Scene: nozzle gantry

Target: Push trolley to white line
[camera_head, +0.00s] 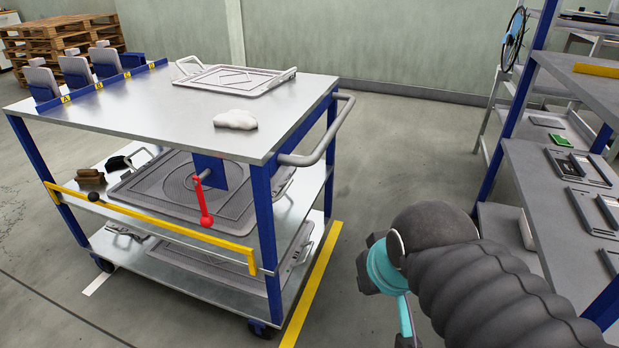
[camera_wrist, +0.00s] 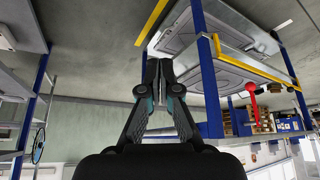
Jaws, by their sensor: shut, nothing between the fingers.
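The trolley (camera_head: 180,120) has grey metal shelves on blue posts and stands left of centre in the head view. Its tubular push handle (camera_head: 325,140) is on its right end. A red lever (camera_head: 205,205) hangs at its front side, and a yellow bar (camera_head: 160,228) runs along that side. A white line (camera_head: 99,283) shows on the floor by the left front wheel, partly hidden by the trolley. My gripper (camera_wrist: 158,70) is shut and empty in the wrist view, with the trolley beyond it. In the head view my arm end is right of the trolley, apart from it.
A yellow floor line (camera_head: 312,290) runs along the trolley's right end. A blue-post shelf rack (camera_head: 545,150) stands at the right. Wooden pallets (camera_head: 60,42) are at the back left. Floor between trolley and rack is clear apart from my arm.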

